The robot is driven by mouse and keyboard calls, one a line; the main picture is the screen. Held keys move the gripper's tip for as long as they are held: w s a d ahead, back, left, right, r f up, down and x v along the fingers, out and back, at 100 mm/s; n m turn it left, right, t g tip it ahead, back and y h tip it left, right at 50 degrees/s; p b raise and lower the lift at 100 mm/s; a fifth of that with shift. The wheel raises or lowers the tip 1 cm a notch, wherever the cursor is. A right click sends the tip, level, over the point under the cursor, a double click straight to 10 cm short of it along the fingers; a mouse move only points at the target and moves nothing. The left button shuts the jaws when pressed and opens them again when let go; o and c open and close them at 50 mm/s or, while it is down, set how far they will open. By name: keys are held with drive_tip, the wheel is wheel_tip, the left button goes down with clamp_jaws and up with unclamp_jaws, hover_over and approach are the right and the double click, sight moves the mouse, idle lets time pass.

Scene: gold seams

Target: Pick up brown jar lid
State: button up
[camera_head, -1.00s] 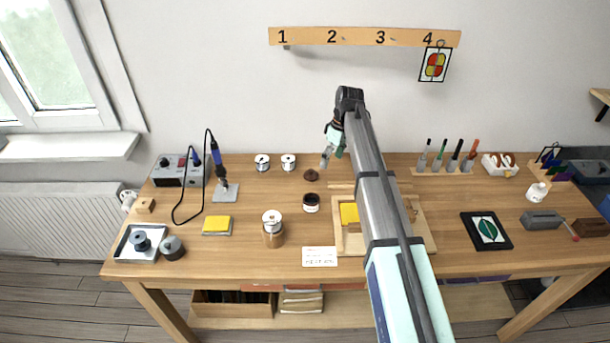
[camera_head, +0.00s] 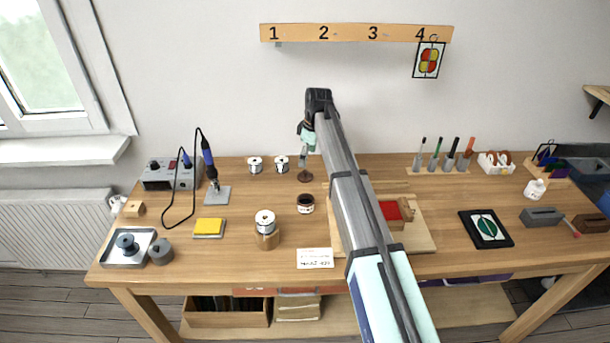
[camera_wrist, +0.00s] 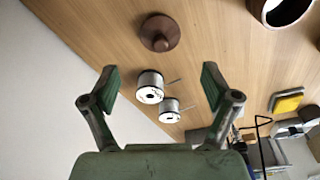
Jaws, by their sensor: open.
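The brown jar lid (camera_head: 305,176) lies on the table behind the small dark open jar (camera_head: 306,203). It is a round dark brown disc with a knob on top. In the wrist view the lid (camera_wrist: 160,33) shows beyond the fingertips, near the top middle. My gripper (camera_head: 303,157) is just above and behind the lid in the head view. Its two fingers are spread wide with nothing between them, as the wrist view shows (camera_wrist: 158,88). The lid is apart from the fingers. The jar's rim (camera_wrist: 280,10) shows at the top right of the wrist view.
Two white spools (camera_head: 255,165) (camera_head: 281,163) stand left of the lid. A soldering iron stand (camera_head: 217,194) is farther left. My arm covers part of a wooden tray (camera_head: 417,240). Bare table lies right of the lid.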

sight(305, 171)
drive_tip(key=shift+w+a+f+p, duration=0.15)
drive_tip(key=shift+f+p, duration=0.5)
drive_tip(key=shift+f, duration=1.3)
drive_tip(key=shift+a+f+p, duration=0.25)
drive_tip(key=shift+f+p, duration=0.4)
drive_tip(key=shift+f, duration=1.25)
drive_tip(key=c, duration=1)
